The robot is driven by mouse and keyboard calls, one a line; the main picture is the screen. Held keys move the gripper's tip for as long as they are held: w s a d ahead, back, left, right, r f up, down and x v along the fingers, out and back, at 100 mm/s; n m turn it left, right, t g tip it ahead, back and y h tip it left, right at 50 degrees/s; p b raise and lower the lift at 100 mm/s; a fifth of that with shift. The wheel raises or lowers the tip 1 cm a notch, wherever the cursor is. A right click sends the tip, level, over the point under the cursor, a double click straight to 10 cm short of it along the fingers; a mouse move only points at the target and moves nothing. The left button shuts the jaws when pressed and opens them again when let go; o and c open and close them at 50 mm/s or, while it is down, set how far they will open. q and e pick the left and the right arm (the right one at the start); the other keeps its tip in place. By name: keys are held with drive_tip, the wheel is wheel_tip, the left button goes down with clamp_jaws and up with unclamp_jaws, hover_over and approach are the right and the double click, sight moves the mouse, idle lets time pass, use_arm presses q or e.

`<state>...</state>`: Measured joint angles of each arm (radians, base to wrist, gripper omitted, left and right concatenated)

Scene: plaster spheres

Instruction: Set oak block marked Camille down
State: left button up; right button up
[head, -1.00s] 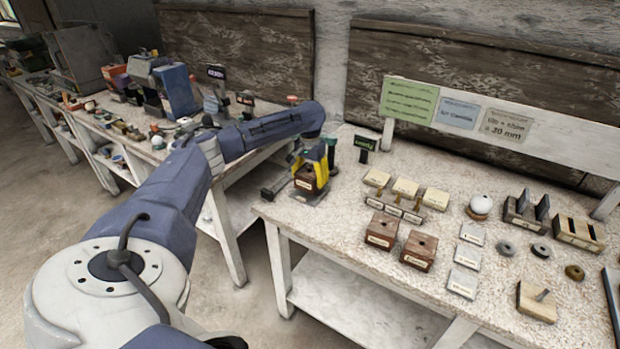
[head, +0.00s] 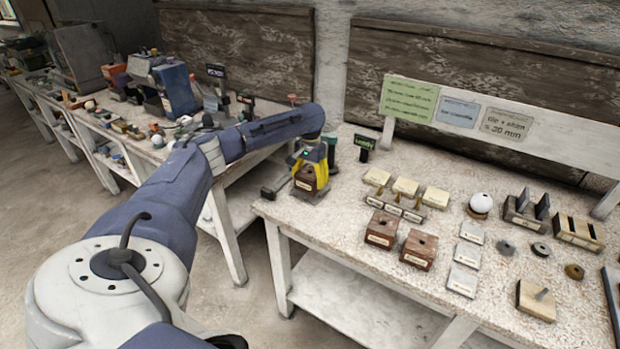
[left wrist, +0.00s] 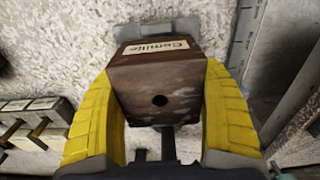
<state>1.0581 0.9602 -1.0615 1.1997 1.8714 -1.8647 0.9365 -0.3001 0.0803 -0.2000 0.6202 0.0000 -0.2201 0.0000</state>
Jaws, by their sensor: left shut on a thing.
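The brown wooden block marked Camille (left wrist: 155,85) is between the yellow fingers of my left gripper (left wrist: 160,120) in the left wrist view. Its label faces away from the wrist, and a dark round hole shows in its near face. In the head view my left gripper (head: 309,168) is shut on the block (head: 305,180) at the left end of the right-hand table. A grey plate (head: 307,196) shows below the block; I cannot tell whether they touch. My right gripper is not in view.
Two similar brown blocks (head: 381,229) (head: 419,250) stand on the speckled table (head: 345,215). Pale blocks, metal plates and a white ball (head: 480,203) lie to the right. A small black sign (head: 364,142) stands behind the gripper. The table's left edge is close.

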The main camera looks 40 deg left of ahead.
use_arm(q)
drive_tip(key=shift+f, duration=0.9)
drive_tip(key=o, duration=1.5)
drive_tip(key=shift+r, duration=0.15)
drive_tip(key=shift+r, duration=1.85)
